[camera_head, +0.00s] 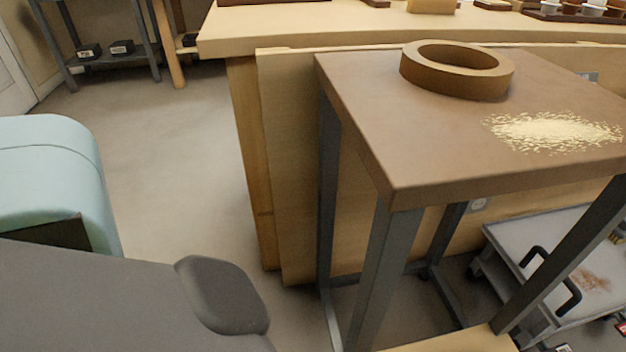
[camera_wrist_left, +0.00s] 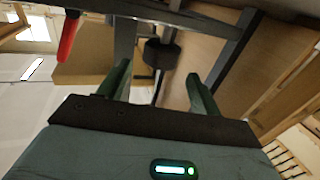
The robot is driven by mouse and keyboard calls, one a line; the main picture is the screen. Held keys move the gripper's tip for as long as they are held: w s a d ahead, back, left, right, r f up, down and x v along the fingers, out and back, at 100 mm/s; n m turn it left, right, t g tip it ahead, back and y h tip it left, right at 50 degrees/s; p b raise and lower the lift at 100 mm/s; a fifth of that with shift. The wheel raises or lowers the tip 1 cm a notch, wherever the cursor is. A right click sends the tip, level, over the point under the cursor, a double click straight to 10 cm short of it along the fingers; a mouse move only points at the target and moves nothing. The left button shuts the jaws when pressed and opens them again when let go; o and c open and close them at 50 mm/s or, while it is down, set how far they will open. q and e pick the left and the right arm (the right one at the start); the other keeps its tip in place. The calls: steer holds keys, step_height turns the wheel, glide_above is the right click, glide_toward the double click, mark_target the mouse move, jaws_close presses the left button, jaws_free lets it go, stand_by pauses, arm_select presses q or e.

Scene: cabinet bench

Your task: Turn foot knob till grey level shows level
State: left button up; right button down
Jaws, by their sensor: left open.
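In the left wrist view my left gripper (camera_wrist_left: 158,72) is open, with its two green fingers spread apart. A dark round foot knob (camera_wrist_left: 162,54) on a thin rod shows just past and between the fingertips; I cannot tell whether they touch it. The rod runs along a grey metal frame. In the head view the brown-topped stand (camera_head: 390,150) rests on grey legs, and its feet are mostly hidden. I cannot make out a grey level in either view. Neither gripper shows in the head view.
A brown ring (camera_head: 457,70) and a patch of pale shavings (camera_head: 553,131) lie on the stand's top. A grey cart (camera_head: 520,232) with black handles is at the lower right. A wooden bench (camera_head: 300,22) stands behind. A red handle (camera_wrist_left: 68,40) shows in the wrist view.

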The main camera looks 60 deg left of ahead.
arm_select(q)
steer(key=w, duration=0.4)
steer(key=shift+d, duration=0.1)
steer(key=shift+w, duration=0.8)
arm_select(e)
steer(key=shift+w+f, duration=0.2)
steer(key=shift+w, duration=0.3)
arm_select(q)
steer(key=shift+c, duration=0.3)
